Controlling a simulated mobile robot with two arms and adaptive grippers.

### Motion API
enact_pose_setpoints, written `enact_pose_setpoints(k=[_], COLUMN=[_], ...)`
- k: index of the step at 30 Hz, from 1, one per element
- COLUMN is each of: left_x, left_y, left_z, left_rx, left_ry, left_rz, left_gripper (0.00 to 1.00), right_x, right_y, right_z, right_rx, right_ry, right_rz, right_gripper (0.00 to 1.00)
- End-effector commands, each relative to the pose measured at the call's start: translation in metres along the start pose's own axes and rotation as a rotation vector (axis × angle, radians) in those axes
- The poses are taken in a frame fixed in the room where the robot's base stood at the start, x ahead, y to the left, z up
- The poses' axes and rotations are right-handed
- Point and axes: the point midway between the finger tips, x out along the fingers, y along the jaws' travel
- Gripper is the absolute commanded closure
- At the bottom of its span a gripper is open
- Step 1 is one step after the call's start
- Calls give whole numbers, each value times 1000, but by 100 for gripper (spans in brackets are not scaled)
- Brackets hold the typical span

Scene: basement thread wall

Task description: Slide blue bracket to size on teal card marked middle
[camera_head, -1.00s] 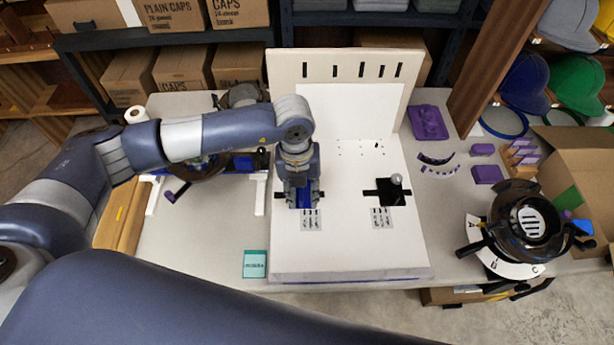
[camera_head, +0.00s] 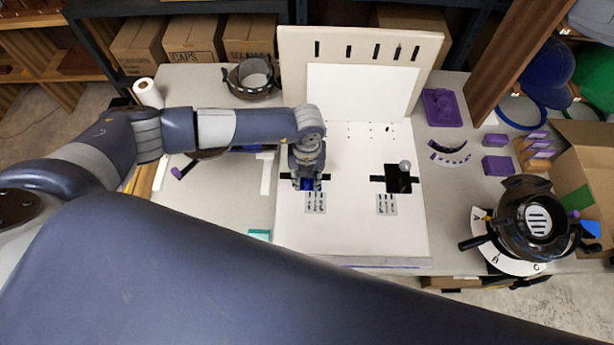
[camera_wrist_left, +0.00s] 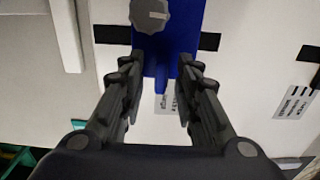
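The blue bracket (camera_head: 307,184) lies over the left black slot on the white board (camera_head: 350,225), mostly covered by my left gripper (camera_head: 306,183). In the left wrist view the blue bracket (camera_wrist_left: 180,35) carries a grey knob (camera_wrist_left: 150,14). My left gripper (camera_wrist_left: 162,62) has one finger on each side of its narrower part; whether they press on it I cannot tell. A printed label (camera_head: 316,202) lies just in front of the slot. The teal card (camera_head: 259,234) is at the board's front left, partly hidden by my own body, its text unreadable. My right gripper is out of view.
A second slot with a black bracket (camera_head: 398,180) and grey knob is to the right. An upright slotted panel (camera_head: 360,45) stands behind the board. Purple parts (camera_head: 496,165) and a round black fixture (camera_head: 535,225) are at right. White rails (camera_head: 267,173) stand left.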

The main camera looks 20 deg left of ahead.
Motion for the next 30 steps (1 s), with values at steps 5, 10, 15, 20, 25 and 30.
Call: enact_pose_setpoints(k=[5, 10, 15, 20, 25, 30], left_x=[4, 4, 4, 4, 4, 4], left_y=[0, 0, 0, 0, 15, 16], left_z=[0, 0, 0, 0, -1, 0], left_rx=[2, 1, 1, 1, -1, 0], left_ry=[0, 0, 0, 0, 2, 1], left_rz=[-1, -1, -1, -1, 1, 0], left_gripper=[70, 72, 100, 100, 100, 100], right_x=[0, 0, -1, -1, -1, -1], right_y=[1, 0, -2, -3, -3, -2], right_z=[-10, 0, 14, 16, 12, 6], right_rx=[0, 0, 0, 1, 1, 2], right_ry=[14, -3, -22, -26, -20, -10], right_rz=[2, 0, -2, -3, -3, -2], right_gripper=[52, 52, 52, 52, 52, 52])
